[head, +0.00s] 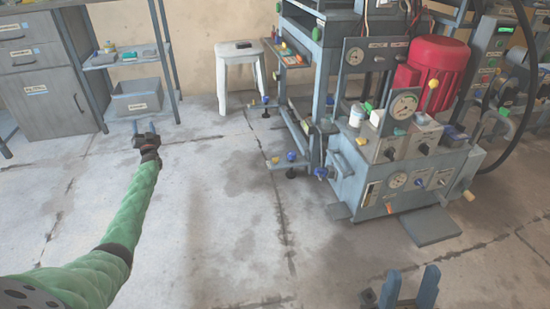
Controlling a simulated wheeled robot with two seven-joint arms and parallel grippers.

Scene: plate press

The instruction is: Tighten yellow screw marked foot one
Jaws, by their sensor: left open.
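The press (310,150) stands right of centre on the floor. Its near foot plate (290,167) carries a small yellow screw (275,160) and a blue knob (291,156). A further foot with another blue knob (265,100) shows behind it, with a tiny yellow spot beside it. Any foot markings are too small to read. My left gripper (144,127) is open and empty, over the floor well left of the press, apart from both feet.
A white stool (239,66) stands behind, left of the press. A grey shelf (127,59) with a bin (137,97) and a drawer cabinet (38,90) are at the left. A pump unit with a red motor (438,59) fills the right. The middle floor is clear.

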